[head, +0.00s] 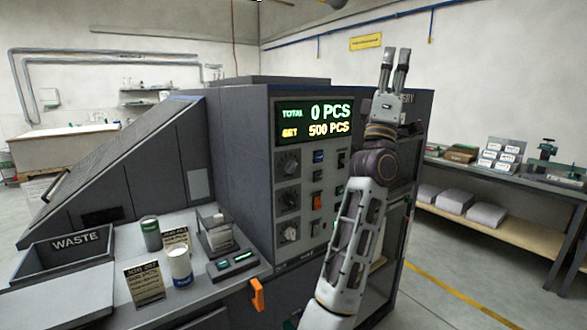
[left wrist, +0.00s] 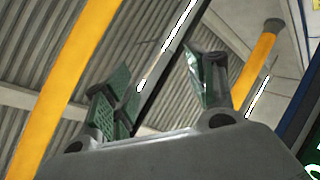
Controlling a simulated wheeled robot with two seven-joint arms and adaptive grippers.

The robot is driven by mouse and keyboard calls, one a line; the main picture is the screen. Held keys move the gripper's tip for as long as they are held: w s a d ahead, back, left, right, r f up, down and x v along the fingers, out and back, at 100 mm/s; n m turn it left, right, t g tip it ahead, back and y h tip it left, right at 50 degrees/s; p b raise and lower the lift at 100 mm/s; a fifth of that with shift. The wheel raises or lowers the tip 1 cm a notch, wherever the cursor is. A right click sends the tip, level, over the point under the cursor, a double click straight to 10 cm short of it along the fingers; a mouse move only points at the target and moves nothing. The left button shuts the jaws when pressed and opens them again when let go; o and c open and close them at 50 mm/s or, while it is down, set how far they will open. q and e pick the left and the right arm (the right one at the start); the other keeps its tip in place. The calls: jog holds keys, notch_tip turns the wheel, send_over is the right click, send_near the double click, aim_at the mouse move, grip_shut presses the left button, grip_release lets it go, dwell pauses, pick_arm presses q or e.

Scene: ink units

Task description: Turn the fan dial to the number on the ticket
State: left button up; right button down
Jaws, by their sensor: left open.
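The grey machine's control panel (head: 308,185) carries three dark round dials in a column: an upper dial (head: 289,162), a middle dial (head: 289,199) and a lower dial (head: 290,234). I cannot tell which is the fan dial, and their numbers are too small to read. A dark ticket (head: 145,283) stands on the bench at left; its small print is not legible. My left gripper (head: 396,58) is raised right of the panel, fingers up, open and empty, touching no dial. In the left wrist view its open fingers (left wrist: 165,88) point at the ceiling. My right gripper is out of view.
A display (head: 303,122) reads total 0 PCS and set 500 PCS. An orange handle (head: 257,294) sticks out at the front.

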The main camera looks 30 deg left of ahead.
pick_arm(q)
jog(key=w+d+f+m+g+y, duration=0.1)
jog(key=w+f+m+g, duration=0.4)
jog(key=f+m, duration=0.3)
jog(key=w+f+m+g+y, duration=0.1)
jog(key=w+f+m+g, duration=0.4)
jog(key=f, duration=0.5)
jog(key=s+a+f+n+g+y+p, duration=0.1)
jog(key=s+a+f+g+y, duration=0.3)
jog(key=s+a+g+y, duration=0.2)
jog(key=s+a+f+n+g+y, duration=0.1)
jog(key=s+a+f+g+y, duration=0.3)
jog(key=s+a+g+y, duration=0.3)
jog(key=s+y, duration=0.1)
jog(key=s, duration=0.1)
jog(key=shift+s+a+f+p, duration=0.35)
jog(key=shift+f, duration=0.05)
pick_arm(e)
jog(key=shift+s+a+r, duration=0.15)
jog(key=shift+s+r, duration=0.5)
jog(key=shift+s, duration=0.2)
pick_arm(q)
jog(key=shift+w+a, duration=0.1)
jog(key=shift+a, duration=0.05)
